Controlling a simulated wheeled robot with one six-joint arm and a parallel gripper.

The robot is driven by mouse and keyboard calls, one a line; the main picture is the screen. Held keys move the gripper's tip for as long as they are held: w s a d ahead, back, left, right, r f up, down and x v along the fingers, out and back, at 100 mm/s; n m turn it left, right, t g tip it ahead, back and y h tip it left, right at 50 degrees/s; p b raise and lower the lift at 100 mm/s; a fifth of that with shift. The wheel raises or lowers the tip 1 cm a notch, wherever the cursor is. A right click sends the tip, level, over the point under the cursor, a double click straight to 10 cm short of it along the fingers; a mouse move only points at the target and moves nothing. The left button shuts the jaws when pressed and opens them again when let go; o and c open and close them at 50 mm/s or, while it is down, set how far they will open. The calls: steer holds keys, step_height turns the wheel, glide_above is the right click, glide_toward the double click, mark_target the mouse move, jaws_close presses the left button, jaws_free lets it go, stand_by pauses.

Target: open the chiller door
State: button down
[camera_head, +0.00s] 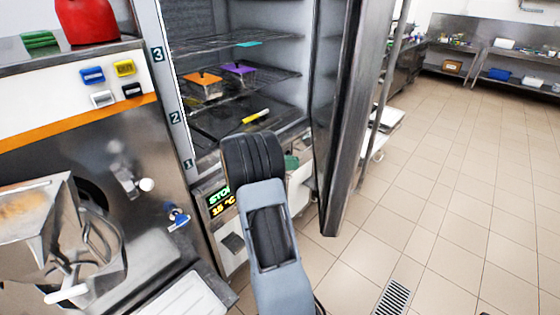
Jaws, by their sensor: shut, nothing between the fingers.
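The chiller door (352,125) stands wide open, swung out to the right of the cabinet, with its edge towards me. The chiller's inside is exposed, with wire shelves (280,75) numbered 1 to 3 on the left frame. Two metal pans, one with an orange lid (203,78) and one with a purple lid (238,69), sit on a shelf. A yellow item (256,116) lies lower down. My arm reaches up in front of the chiller's lower part, left of the door. My gripper cannot be made out; the arm's black end link hides what is behind it.
A steel machine with a hopper (25,215) and knobs stands close on the left. A lit display (220,200) is below the chiller opening. Tiled floor (455,190) is clear to the right, with a drain grate (393,298). Steel benches (485,60) stand at the back right.

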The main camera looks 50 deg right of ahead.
mark_target(325, 164)
steer(key=p+x, duration=0.1)
steer(key=x, duration=0.6)
steer(key=shift+s+d+p, duration=0.15)
steer(key=shift+s+p, duration=0.15)
